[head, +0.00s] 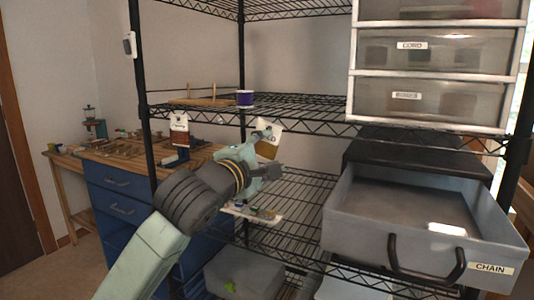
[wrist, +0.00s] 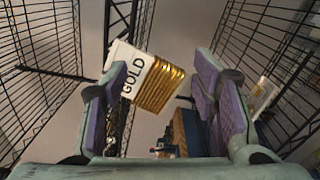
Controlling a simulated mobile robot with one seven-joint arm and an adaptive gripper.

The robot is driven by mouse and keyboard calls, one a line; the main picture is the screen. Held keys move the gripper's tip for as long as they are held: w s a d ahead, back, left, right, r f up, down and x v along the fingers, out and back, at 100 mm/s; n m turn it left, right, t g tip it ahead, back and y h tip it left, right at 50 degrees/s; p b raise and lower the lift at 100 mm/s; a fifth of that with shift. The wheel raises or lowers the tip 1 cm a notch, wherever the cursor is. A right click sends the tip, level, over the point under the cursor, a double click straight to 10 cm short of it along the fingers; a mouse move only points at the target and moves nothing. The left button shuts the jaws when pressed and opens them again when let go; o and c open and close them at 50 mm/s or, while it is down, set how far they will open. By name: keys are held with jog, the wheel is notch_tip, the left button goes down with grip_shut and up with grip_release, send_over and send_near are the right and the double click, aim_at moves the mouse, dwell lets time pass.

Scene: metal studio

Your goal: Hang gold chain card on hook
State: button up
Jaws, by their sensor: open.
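The gold chain card (head: 268,139) is at the front edge of the middle wire shelf, above my gripper (head: 268,168). In the wrist view the card (wrist: 152,78) is white with "GOLD" lettering and shiny gold chain bands. It sits tilted, beyond and between the fingertips of my gripper (wrist: 165,105). The fingers are spread, with free space between the card and the right finger. The left finger overlaps the card's lower left edge in the picture; I cannot tell whether they touch. The hook itself cannot be made out, so I cannot tell whether the card hangs from it.
Another card (head: 180,130), white with a dark reddish lower part, hangs at the shelf's left front. A purple spool (head: 245,99) stands on the middle shelf (head: 310,106). An open grey drawer (head: 350,226) labelled CHAIN juts out at right. A blue cabinet (head: 118,205) stands left.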

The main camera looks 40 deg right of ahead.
jog(key=v, duration=1.2)
